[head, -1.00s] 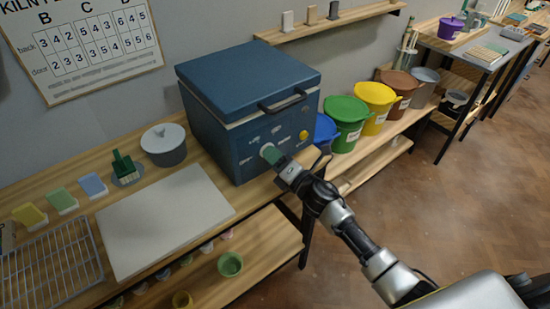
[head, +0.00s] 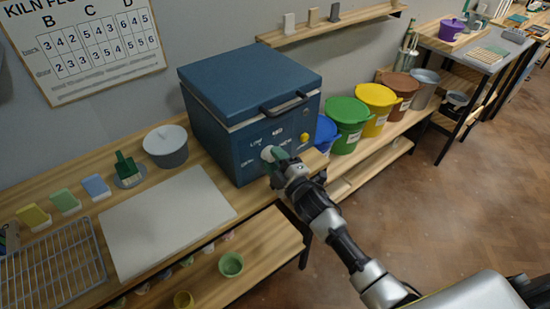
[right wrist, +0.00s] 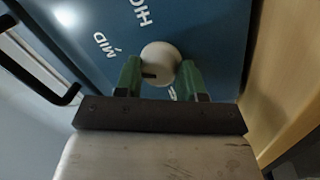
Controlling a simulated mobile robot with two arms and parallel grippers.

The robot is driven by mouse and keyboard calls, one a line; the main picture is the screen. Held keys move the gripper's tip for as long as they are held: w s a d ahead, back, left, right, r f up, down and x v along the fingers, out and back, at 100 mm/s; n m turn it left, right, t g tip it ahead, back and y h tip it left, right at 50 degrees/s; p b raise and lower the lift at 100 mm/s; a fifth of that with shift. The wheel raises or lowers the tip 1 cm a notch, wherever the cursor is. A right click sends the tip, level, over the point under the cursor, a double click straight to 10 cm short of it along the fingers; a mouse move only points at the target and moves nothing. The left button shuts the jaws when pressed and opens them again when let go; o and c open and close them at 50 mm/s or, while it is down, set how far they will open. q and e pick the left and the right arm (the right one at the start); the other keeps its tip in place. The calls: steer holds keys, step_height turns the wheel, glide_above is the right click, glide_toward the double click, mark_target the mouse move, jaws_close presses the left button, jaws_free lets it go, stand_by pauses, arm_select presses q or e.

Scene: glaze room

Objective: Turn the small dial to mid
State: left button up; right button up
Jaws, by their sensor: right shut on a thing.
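The small dial (head: 267,153) is a pale round knob on the front panel of the blue kiln (head: 225,155). In the right wrist view the dial (right wrist: 161,58) sits between the two green fingers of my right gripper (right wrist: 160,70), which is shut on it. A dark mark on the dial points to the lower left in that view. The label MID (right wrist: 103,45) lies to the dial's upper left there, with part of another label above. In the head view my right gripper (head: 274,160) partly covers the dial. My left gripper is out of view.
A yellow button (head: 304,137) is right of the dial, below the black lid handle (head: 285,104). Lidded buckets, including a green one (head: 347,112), stand to the kiln's right. A white board (head: 165,220) and lidded pot (head: 167,147) are to its left.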

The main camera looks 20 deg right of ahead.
steer(key=shift+w+r+m+h+p, duration=0.1)
steer(key=shift+r+m+h+p, duration=0.1)
steer(key=shift+m, duration=0.5)
steer(key=shift+r+m+h+p, duration=0.1)
steer(key=shift+r+m+p, duration=0.05)
steer(key=shift+m, duration=0.55)
steer(key=o, duration=0.8)
steer(key=shift+d, duration=0.1)
steer(key=shift+o, duration=0.5)
steer(key=shift+w+f, duration=0.1)
steer(key=shift+f, duration=0.15)
steer(key=b+v, duration=0.2)
steer(key=v, duration=0.8)
steer(key=shift+s, duration=0.4)
steer(key=shift+f, duration=0.1)
